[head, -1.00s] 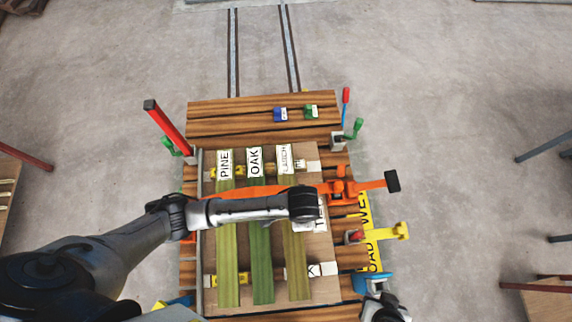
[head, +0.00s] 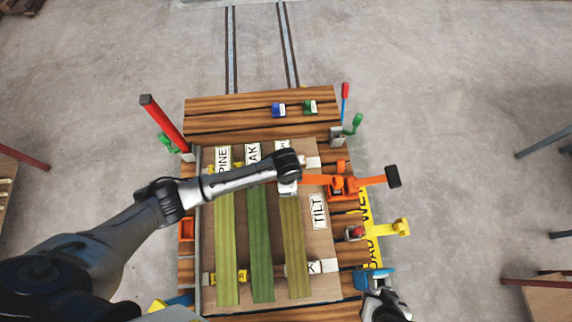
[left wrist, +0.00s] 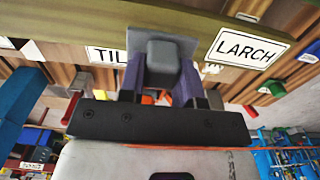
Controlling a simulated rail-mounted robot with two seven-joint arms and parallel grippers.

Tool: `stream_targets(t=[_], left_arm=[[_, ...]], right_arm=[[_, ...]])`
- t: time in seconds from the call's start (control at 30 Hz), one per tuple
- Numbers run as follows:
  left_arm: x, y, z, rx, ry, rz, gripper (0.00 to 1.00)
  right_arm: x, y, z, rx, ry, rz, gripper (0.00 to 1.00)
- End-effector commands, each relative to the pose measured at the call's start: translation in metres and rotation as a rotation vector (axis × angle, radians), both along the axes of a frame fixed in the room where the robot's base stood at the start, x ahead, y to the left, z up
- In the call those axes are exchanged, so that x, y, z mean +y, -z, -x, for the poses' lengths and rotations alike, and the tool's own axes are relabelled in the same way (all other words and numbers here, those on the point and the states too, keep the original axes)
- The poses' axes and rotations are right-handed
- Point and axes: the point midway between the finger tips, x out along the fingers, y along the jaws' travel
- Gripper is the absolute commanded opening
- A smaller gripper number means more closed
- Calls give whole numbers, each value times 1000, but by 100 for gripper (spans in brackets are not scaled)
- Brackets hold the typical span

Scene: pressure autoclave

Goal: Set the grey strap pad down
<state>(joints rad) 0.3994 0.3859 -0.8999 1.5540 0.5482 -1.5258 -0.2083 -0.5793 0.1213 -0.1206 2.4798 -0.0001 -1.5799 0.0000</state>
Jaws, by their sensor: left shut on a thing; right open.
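The grey strap pad (left wrist: 163,62) is a grey block on a flat plate. It sits between the fingers of my left gripper (left wrist: 161,85), which is shut on it. In the left wrist view the pad overlaps a long olive board (left wrist: 75,22), beside the LARCH label (left wrist: 245,48); I cannot tell if they touch. In the head view my left gripper (head: 289,188) is over the olive board's upper part, and the arm hides the pad there. My right gripper (head: 388,308) is at the bottom edge, right of the boards, open and empty.
Pale, mid and olive green boards lie on a wooden deck (head: 240,104). An orange clamp (head: 345,186) with a strap is at the right, above a yellow lever (head: 392,228). A red post (head: 165,123) stands at the left. Grey floor surrounds the deck.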

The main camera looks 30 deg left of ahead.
Motion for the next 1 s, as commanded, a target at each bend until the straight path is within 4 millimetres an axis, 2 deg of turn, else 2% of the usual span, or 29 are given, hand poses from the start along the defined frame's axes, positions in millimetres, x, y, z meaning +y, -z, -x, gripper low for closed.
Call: stream_targets(t=[0.33, 0.83, 0.87, 1.0], left_arm=[[0, 36, 0, 1, 0, -1, 8], [0, 43, 0, -1, 0, -1, 8], [0, 43, 0, -1, 0, -1, 33], [0, 43, 0, -1, 0, -1, 47]], right_arm=[[-2, 7, 1, 2, -3, 6, 43], [1, 8, 1, 2, 5, -5, 43], [1, 8, 1, 2, 5, -5, 43], [1, 7, 1, 2, 5, -5, 43]])
